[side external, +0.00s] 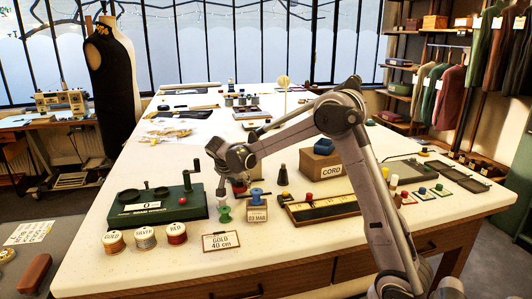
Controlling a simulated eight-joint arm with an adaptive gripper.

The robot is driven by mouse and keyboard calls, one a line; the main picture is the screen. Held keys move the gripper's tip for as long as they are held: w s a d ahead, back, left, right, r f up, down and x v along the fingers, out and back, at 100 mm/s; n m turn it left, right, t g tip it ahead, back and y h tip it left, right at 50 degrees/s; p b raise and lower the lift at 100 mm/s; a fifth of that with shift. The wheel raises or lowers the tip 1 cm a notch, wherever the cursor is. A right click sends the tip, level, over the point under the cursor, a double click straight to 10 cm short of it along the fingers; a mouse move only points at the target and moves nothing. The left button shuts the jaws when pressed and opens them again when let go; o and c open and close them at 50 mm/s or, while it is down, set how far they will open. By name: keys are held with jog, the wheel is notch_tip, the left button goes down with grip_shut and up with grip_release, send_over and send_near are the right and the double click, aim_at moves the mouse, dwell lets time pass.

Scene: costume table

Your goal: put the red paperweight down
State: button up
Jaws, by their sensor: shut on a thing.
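My gripper (234,181) points down over the front middle of the table, behind the green spool and the blue-topped spool. It is shut on a small dark red thing (239,187), which looks like the red paperweight. The fingers and the spools partly hide it. I cannot tell whether its underside touches the table.
A green winder (157,207) with a crank stands left of my gripper. A green spool (224,213) and a blue-topped spool (257,199) stand close in front. A ruler tray (322,209) and a CORD box (321,170) are to the right. Thread spools (146,238) line the front edge.

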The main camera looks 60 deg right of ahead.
jog(key=shift+d+f, duration=0.1)
jog(key=shift+f, duration=0.3)
jog(key=d, duration=0.2)
jog(key=w+d, duration=0.1)
jog(key=d, duration=0.1)
jog(key=shift+f, duration=0.25)
jog(key=shift+s+a+f, duration=0.1)
jog(key=shift+f, duration=0.25)
jog(key=shift+f, duration=0.1)
jog(key=o, duration=1.4)
